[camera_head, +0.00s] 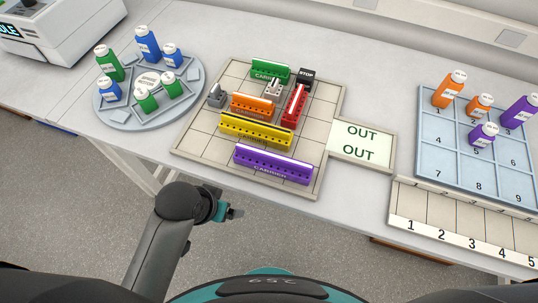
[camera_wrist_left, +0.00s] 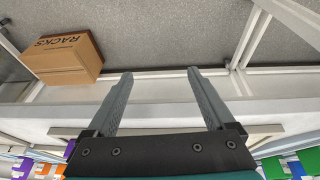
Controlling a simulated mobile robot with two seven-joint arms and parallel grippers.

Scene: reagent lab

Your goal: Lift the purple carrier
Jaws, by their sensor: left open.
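The purple carrier (camera_head: 272,165) is a long bar with holes and a white label strip. It lies at the near edge of the beige gridded tray (camera_head: 200,138) in the head view, in front of the yellow carrier (camera_head: 256,131). My left gripper (camera_head: 229,213) is in front of the table's near edge, below and left of the purple carrier and apart from it. In the left wrist view its two fingers (camera_wrist_left: 160,74) are spread with nothing between them. My right gripper is not in view.
Orange (camera_head: 252,107), red (camera_head: 294,106) and green (camera_head: 271,72) carriers and a black STOP block (camera_head: 305,76) occupy the tray. An OUT panel (camera_head: 361,142) adjoins its right side. A round bottle rack (camera_head: 125,112) stands left, a numbered blue rack (camera_head: 437,150) right. A RACKS box (camera_wrist_left: 65,60) is on the floor.

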